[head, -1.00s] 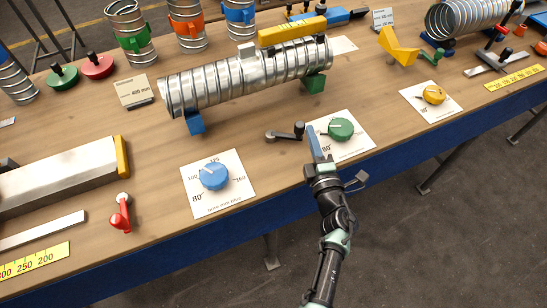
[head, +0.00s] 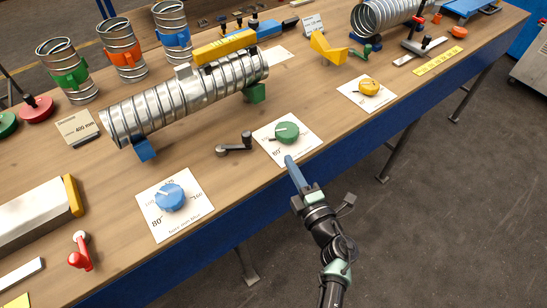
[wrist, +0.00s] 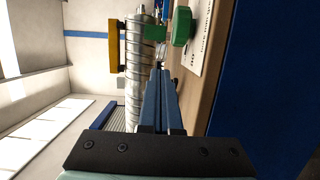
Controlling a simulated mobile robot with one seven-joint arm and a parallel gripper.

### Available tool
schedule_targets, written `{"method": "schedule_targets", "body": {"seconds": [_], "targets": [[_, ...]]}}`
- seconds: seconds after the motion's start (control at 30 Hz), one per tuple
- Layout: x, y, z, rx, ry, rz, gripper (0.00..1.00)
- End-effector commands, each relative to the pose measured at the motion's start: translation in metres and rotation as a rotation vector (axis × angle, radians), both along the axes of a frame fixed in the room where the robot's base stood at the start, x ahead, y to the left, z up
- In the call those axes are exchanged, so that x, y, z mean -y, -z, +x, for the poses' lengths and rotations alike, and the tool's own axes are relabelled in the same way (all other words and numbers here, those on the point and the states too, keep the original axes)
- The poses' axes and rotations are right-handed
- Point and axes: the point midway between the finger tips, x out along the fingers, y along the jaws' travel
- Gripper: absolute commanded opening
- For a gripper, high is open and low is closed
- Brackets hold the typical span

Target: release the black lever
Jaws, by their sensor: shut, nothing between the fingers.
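The black lever (head: 235,147) lies on the wooden bench in the head view, between the blue dial and the green dial. It is a short dark arm with an upright knob at its right end. My gripper (head: 290,162) is shut and empty, with blue fingers pressed together. Its tips are at the near edge of the green dial's card, to the right of the lever and apart from it. In the wrist view my shut fingers (wrist: 158,100) point toward the spiral duct. I cannot make out the lever in the wrist view.
The green dial (head: 287,133) is just beyond my fingertips; the blue dial (head: 170,197) is at the left. The spiral duct (head: 185,95) rests behind the lever. A red lever (head: 80,252) stands at the front left. The bench's blue front edge (head: 230,217) is near my arm.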

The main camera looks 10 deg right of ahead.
Motion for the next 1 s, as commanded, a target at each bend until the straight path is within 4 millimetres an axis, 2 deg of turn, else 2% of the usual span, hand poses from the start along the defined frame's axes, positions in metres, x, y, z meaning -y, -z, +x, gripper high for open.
{"method": "schedule_targets", "body": {"seconds": [0.03,0.2,0.8,0.9,0.97,1.0], "targets": [[0.008,0.000,-0.005,0.001,0.005,-0.001,0.00],[0.018,0.000,-0.012,0.000,0.002,0.000,0.00],[0.020,0.000,-0.013,0.000,0.001,0.000,0.00],[0.023,-0.014,-0.008,0.026,0.016,0.005,0.00],[0.027,-0.034,0.000,0.061,0.037,0.016,0.00],[0.030,-0.053,0.007,0.095,0.057,0.028,0.00]]}}
